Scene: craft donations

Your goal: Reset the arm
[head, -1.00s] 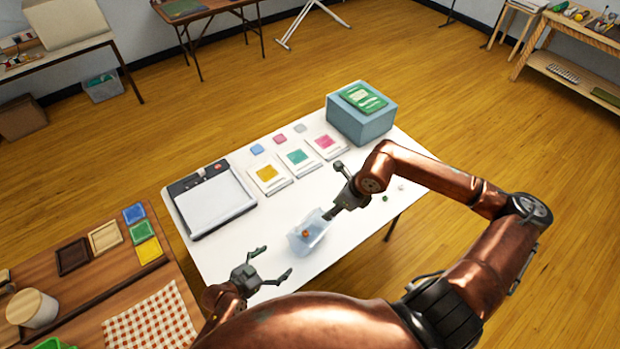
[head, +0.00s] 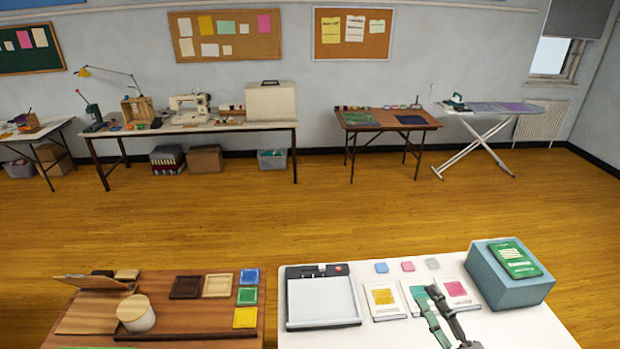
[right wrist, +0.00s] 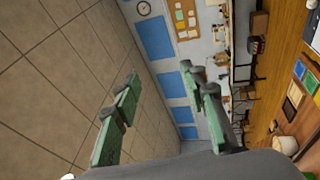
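My right gripper (head: 430,296) shows at the bottom of the head view, pointing up in front of the white table (head: 402,333). In the right wrist view its two green-grey fingers (right wrist: 160,74) stand well apart with nothing between them. It is raised with the wrist camera turned sideways toward the ceiling and far wall. My left gripper is out of view. The near part of the white table is below the head picture.
On the white table are a paper trimmer (head: 322,300), several cards, such as the yellow one (head: 383,298), and a blue-grey box (head: 508,285) with a green packet (head: 515,259). A wooden table (head: 180,333) stands left. Open floor (head: 250,220) lies beyond.

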